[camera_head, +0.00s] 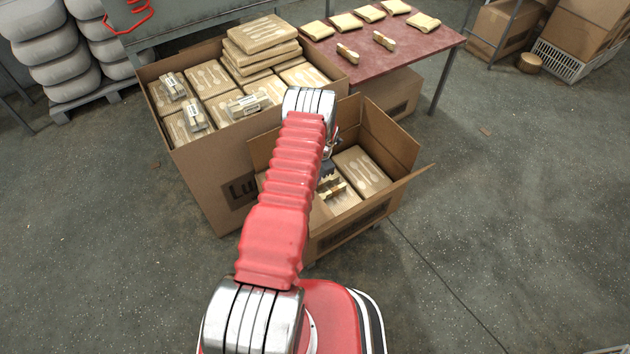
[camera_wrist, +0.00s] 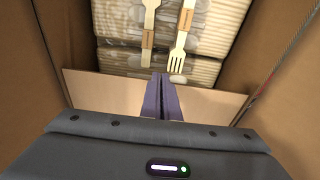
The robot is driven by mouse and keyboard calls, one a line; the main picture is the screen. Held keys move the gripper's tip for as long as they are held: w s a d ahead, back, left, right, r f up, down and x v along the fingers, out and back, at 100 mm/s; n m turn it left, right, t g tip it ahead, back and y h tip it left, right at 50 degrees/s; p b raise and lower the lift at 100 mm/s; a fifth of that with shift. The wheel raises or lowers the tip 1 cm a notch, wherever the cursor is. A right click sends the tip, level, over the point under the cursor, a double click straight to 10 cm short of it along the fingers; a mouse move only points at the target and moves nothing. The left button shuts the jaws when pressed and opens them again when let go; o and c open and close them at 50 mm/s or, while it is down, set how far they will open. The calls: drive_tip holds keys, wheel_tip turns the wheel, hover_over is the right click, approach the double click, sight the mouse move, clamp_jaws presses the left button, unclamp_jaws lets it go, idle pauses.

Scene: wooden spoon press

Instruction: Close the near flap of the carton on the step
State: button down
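The open carton (camera_head: 350,230) stands low in front of my base, with wrapped packs of wooden cutlery inside. Its back flap (camera_head: 390,140) stands up and its right flap (camera_head: 412,187) slants outward. My red arm hides its left part, so I cannot tell how the near flap lies in the head view. My gripper (camera_wrist: 162,97) points down into the carton, its two fingers together with nothing seen between them. In the wrist view the fingertips are over a pale cardboard panel (camera_wrist: 105,92); I cannot tell whether they touch it. Wooden forks (camera_wrist: 178,50) lie on packs beyond.
A larger carton (camera_head: 215,185) full of packs stands behind on the left. A dark red table (camera_head: 385,60) with several packs stands behind on the right. Grey stacked sacks (camera_head: 50,50) are at the back left.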

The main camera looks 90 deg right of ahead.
drive_tip(key=shift+w+a+f, duration=0.2)
drive_tip(key=shift+a+f, duration=0.4)
drive_tip(key=shift+a, duration=0.3)
drive_tip(key=shift+r, duration=0.8)
drive_tip(key=shift+w+d+r, duration=0.1)
drive_tip(key=shift+d+r, duration=0.1)
drive_tip(key=shift+r, duration=0.85)
drive_tip(key=s+d+r, duration=0.4)
drive_tip(key=s+d, duration=0.1)
drive_tip(key=s, duration=0.3)
drive_tip(key=shift+s+d+r, duration=0.2)
drive_tip(key=shift+s+r, duration=0.05)
drive_tip(key=shift+s, duration=0.05)
drive_tip(key=shift+m, duration=0.3)
